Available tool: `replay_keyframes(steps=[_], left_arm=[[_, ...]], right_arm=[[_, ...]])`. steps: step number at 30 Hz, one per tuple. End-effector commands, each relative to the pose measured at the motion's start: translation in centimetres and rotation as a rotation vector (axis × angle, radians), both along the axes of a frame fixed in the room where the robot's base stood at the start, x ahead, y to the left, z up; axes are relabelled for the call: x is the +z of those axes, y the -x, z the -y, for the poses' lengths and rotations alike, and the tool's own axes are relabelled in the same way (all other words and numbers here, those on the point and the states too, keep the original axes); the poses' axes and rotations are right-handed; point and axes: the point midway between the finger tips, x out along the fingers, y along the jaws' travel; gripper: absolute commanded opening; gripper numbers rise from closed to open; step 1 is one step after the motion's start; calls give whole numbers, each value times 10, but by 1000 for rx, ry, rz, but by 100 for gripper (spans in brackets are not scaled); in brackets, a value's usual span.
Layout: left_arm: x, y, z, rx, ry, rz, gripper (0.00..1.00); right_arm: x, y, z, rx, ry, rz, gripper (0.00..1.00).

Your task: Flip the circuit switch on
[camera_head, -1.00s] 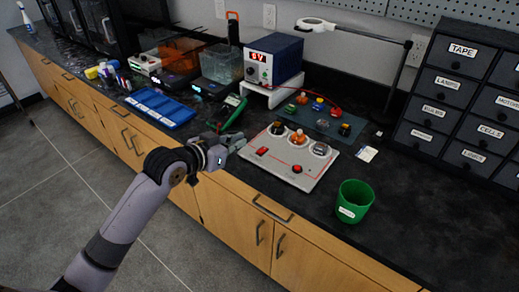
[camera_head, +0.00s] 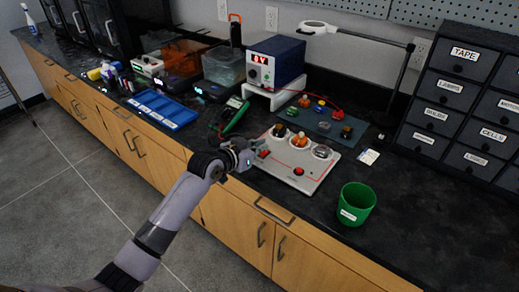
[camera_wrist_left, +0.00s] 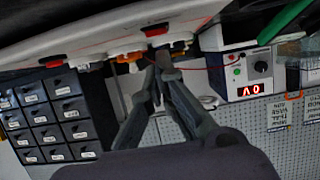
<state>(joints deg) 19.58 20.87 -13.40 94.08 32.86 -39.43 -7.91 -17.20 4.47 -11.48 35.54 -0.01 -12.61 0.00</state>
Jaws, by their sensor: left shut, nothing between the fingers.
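The circuit board (camera_head: 318,172) is a pale panel with red lines, lying on the dark bench. Three round holders along its back carry a black, an orange (camera_head: 299,140) and a grey part. A red part sits at its left side, largely hidden behind my left gripper (camera_head: 258,149); a red button (camera_head: 298,171) sits near its front. My left gripper is shut and empty at the board's left edge. In the left wrist view, which is upside down, its fingertips (camera_wrist_left: 160,58) are close to a red part (camera_wrist_left: 155,30) on the board; I cannot tell whether they touch.
A blue power supply (camera_head: 276,60) on a white stand shows what looks like 0V. A green cup (camera_head: 356,204) stands right of the board. A multimeter (camera_head: 234,112) and blue tray (camera_head: 162,108) are left. Dark drawers (camera_head: 466,95) stand at the right.

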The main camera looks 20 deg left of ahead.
Motion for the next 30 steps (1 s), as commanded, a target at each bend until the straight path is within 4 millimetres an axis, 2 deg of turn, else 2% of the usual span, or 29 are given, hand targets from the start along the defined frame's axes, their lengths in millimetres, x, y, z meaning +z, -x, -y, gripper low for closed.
replay_keyframes(steps=[4,14,21,23,30], left_arm=[[-8,1,0,1,2,-1,0],[-9,2,-1,0,1,1,0],[-28,6,-3,1,27,78,0],[-19,5,-2,0,30,82,0],[-16,4,-2,0,30,80,0]], right_arm=[[0,0,0,0,0,0,40],[0,0,3,1,3,0,40],[-26,0,0,3,0,0,40],[-19,1,-3,2,-4,-1,40],[-16,1,-1,1,-1,0,40]])
